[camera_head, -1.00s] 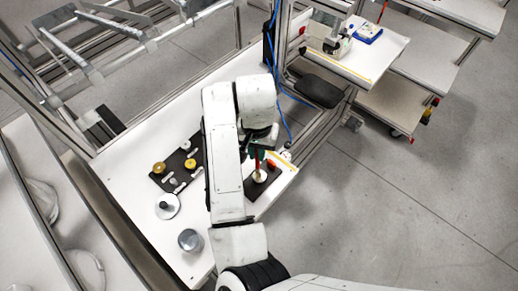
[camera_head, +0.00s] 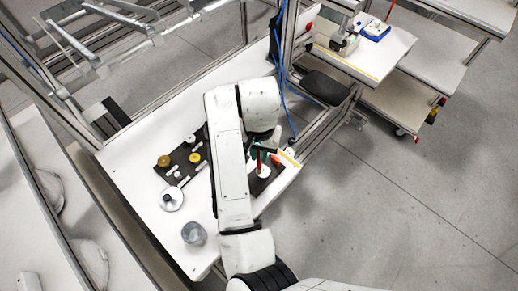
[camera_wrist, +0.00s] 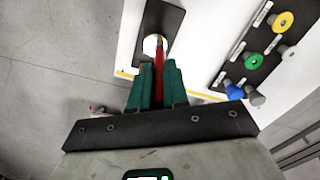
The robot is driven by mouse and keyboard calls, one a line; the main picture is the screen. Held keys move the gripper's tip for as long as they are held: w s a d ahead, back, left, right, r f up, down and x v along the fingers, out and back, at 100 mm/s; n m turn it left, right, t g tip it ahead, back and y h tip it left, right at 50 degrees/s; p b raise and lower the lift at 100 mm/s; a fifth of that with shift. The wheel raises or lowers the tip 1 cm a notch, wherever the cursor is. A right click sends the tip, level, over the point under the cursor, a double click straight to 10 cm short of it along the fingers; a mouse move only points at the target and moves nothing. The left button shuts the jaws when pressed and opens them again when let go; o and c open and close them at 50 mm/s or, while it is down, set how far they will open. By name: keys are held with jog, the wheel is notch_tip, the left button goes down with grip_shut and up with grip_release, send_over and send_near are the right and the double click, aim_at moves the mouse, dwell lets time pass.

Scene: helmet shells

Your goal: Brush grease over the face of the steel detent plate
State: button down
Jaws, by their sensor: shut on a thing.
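My gripper (camera_wrist: 158,68) is shut on a slim red-handled tool (camera_wrist: 159,52), likely the brush. In the wrist view it points toward a white round item (camera_wrist: 149,45) on a dark mat; the gripper hides part of that item, and I cannot tell whether they touch. In the head view the red handle (camera_head: 259,159) stands above this white item (camera_head: 263,171). A shiny round disc with a centre knob (camera_head: 171,198) lies on the bench to the left and may be the steel detent plate, but I cannot be sure.
A dark board (camera_head: 181,169) holds yellow and pale knobs; it also shows in the wrist view (camera_wrist: 236,72) with green and blue ones. A grey cylinder (camera_head: 193,234) stands near the front bench edge. An orange item (camera_head: 276,159) sits beside the white one. Frame posts rise behind the bench.

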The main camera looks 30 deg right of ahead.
jog(key=shift+s, duration=0.4)
jog(key=shift+s+d+r, duration=0.1)
jog(key=shift+s+d, duration=0.15)
jog(key=shift+s+d, duration=0.1)
jog(key=shift+d, duration=0.35)
jog(key=shift+d, duration=0.2)
dwell(0.4)
notch_tip(320, 180, up, 7)
dwell(0.8)
jog(key=shift+f, duration=0.2)
dwell(0.5)
jog(key=shift+a+f+b, duration=0.15)
jog(key=shift+f+b, duration=1.25)
jog(key=shift+f, duration=0.5)
jog(key=shift+f+b, duration=1)
jog(key=shift+f, duration=0.5)
